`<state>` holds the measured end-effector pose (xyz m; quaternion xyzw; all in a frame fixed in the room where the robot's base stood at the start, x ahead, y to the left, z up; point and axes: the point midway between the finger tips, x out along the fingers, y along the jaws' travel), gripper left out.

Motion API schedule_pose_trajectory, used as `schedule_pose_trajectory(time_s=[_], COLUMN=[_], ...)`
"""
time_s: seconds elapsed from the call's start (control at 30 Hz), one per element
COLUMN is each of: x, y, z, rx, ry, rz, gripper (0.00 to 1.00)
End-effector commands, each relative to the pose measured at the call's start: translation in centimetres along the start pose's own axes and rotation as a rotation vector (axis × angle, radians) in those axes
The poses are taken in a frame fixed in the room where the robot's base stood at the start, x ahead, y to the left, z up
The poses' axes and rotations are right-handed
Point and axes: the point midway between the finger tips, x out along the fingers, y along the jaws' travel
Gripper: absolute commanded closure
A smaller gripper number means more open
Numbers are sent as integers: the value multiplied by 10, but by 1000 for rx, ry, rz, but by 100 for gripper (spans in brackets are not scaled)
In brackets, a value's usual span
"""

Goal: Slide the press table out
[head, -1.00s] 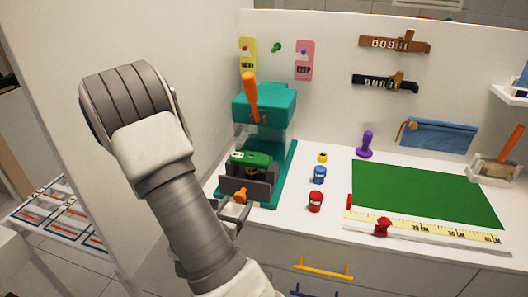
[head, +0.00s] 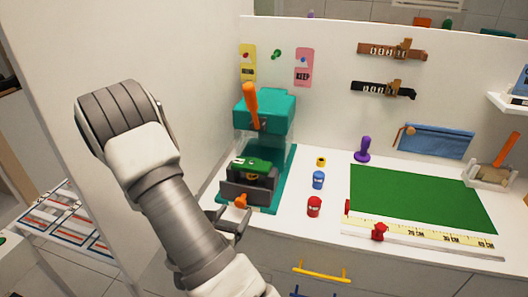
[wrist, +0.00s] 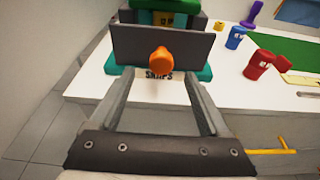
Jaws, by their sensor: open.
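The teal press (head: 264,108) with a raised orange lever stands at the left of the white counter. Its press table (head: 247,193) has a dark grey front plate and an orange knob (head: 241,201); a green piece (head: 251,164) sits on it. In the wrist view the front plate (wrist: 125,45) faces me, and the knob (wrist: 160,60) points at me, roughly centred between my finger lines. My gripper (wrist: 158,82) is open and empty, its fingertips just short of the knob. In the head view my gripper (head: 232,216) is low in front of the knob.
A blue jar (head: 318,180), a red jar (head: 314,207) and a small yellow piece (head: 321,161) stand right of the press. A green mat (head: 420,196) and a yellow ruler (head: 425,235) lie farther right. A white side panel (head: 190,60) rises at left.

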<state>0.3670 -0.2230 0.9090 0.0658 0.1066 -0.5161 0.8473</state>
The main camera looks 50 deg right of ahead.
Motion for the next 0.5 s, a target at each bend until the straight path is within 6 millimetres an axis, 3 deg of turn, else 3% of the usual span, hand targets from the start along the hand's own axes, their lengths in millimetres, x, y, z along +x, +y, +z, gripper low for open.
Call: schedule_pose_trajectory(time_s=[0.5], x=[-45], y=[0], z=[3], rx=[-4], ry=[2], rz=[4], gripper=[20])
